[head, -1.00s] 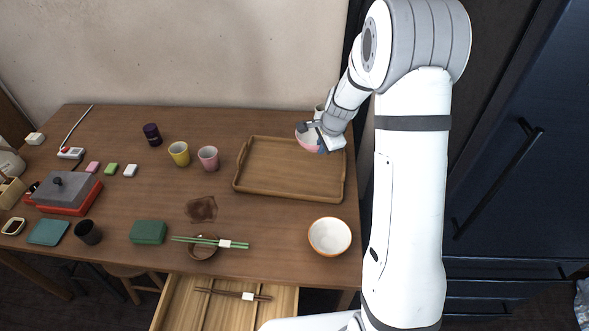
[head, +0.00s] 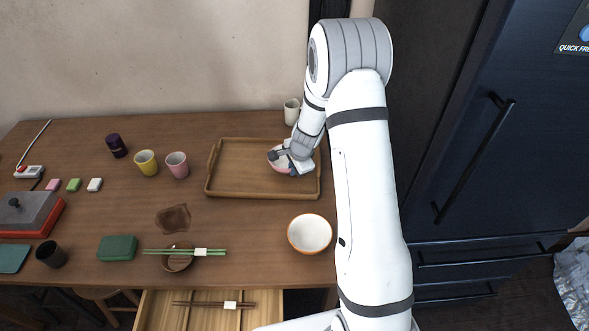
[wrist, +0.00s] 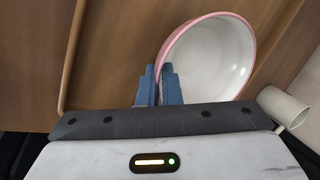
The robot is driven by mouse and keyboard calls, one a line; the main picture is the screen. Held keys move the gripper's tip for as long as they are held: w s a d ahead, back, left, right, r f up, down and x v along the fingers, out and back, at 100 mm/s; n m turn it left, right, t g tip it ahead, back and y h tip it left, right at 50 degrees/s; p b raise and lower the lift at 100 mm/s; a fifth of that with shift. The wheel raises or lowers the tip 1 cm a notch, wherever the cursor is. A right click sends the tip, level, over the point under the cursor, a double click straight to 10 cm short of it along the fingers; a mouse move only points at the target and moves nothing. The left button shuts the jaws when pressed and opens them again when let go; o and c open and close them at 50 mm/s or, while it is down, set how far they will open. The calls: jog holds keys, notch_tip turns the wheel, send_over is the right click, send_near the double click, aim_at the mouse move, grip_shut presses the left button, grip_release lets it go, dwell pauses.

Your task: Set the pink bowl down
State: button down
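The pink bowl (head: 278,164), white inside with a pink rim, is over the right part of the wooden tray (head: 228,193) in the head view. It fills the upper right of the wrist view (wrist: 212,58). My gripper (head: 287,156) has its two blue fingers close together at the bowl's rim, and they also show in the wrist view (wrist: 159,85). The rim runs between the fingertips, so the gripper is shut on the bowl. My wrist hides part of the bowl in the head view. I cannot tell whether its base touches the tray.
A white cup (head: 291,112) stands behind the tray. An orange-rimmed bowl (head: 309,234) stands in front of it. Pink (head: 177,165) and yellow (head: 146,162) cups stand to its left. The tray's left part is clear. An open drawer (head: 250,311) juts out below the table's front edge.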

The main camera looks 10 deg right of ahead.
jog(key=shift+r, duration=0.1)
jog(key=shift+f, duration=0.2)
jog(key=c, duration=1.6)
grip_release()
jog(key=shift+r, duration=0.1)
jog(key=shift+s+r, duration=0.1)
jog(key=shift+r, duration=0.45)
jog(key=s+a+r+n+p, duration=0.1)
jog(key=s+r+n, duration=0.3)
jog(key=s+r, duration=0.55)
jog(key=s+r+n+p, duration=0.1)
jog(key=s+r+n, duration=0.35)
jog(key=r, duration=0.75)
jog(key=s+r+n, duration=0.1)
jog(key=s+n, duration=0.1)
jog(key=s, duration=0.3)
jog(key=s+r+n+h, duration=0.1)
jog(key=s+n, duration=0.1)
jog(key=s, duration=0.4)
jog(key=s+r+n+g, duration=0.1)
jog(key=s+r+n, duration=0.1)
jog(key=s, duration=0.4)
jog(key=shift+s+d+r+n, duration=0.1)
jog(key=shift+s+d+n, duration=0.1)
jog(key=shift+d+n, duration=0.05)
